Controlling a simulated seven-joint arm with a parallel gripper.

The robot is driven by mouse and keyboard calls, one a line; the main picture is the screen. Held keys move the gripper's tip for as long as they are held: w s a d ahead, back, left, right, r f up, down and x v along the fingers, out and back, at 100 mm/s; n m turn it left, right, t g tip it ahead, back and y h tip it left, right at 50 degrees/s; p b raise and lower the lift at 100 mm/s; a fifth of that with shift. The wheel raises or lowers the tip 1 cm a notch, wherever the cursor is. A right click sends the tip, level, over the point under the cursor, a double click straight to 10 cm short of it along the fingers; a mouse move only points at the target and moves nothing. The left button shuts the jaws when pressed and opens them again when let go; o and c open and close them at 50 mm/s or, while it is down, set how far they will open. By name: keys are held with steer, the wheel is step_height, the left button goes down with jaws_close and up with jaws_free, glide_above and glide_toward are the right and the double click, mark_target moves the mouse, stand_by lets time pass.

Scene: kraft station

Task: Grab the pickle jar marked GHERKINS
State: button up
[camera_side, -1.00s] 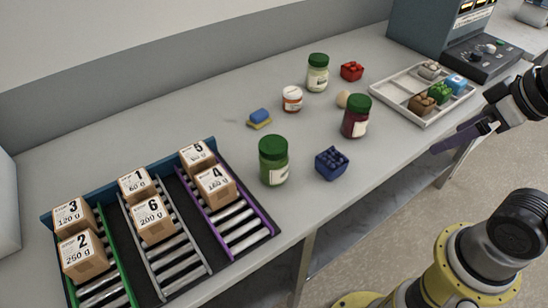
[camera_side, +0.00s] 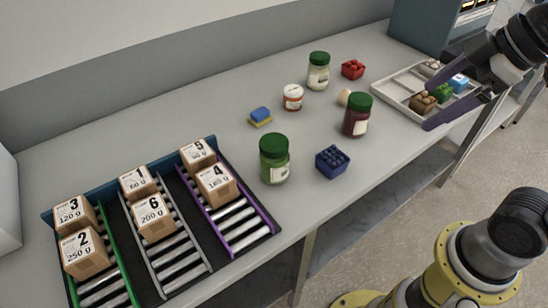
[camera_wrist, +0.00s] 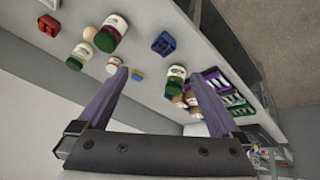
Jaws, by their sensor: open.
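Three larger jars with green lids stand upright on the grey bench, their labels too small to read. A jar with green contents (camera_side: 274,160) stands in the middle, near the conveyors; a pale-filled jar (camera_side: 318,72) is at the back; a dark red jar (camera_side: 356,116) is to the right. In the wrist view, the green jar (camera_wrist: 175,80) appears between my finger lines, with the dark red jar (camera_wrist: 109,34) and the pale jar (camera_wrist: 80,56) to the left. My gripper (camera_side: 447,103) is open and empty, right of the jars, over the tray's near side, touching no jar.
A small white-lidded jar (camera_side: 293,98), sponge (camera_side: 260,117), egg (camera_side: 344,97), red basket (camera_side: 352,69) and blue basket (camera_side: 332,161) surround the jars. A divided tray (camera_side: 393,91) lies right. Roller lanes with numbered boxes (camera_side: 154,219) are left.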

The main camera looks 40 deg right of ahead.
steer(key=w+a+r+n+g+y, duration=0.1)
steer(key=w+a+r+n, duration=0.1)
steer(key=w+a+n, duration=0.4)
steer(key=n+g+y, duration=0.2)
steer(key=n+g, duration=0.1)
glide_above(279, 140)
steer(key=d, duration=0.4)
step_height(279, 140, down, 7)
steer(key=shift+g, duration=0.5)
steer(key=x, duration=1)
steer(key=shift+s+d+f, duration=0.1)
steer(key=shift+s+d, duration=0.15)
steer(key=shift+s, duration=0.1)
steer(key=shift+d+x, duration=0.15)
steer(key=shift+x, duration=1.35)
steer(key=shift+d+x, duration=0.1)
steer(key=shift+x, duration=1.4)
steer(key=shift+f, duration=0.1)
jaws_close()
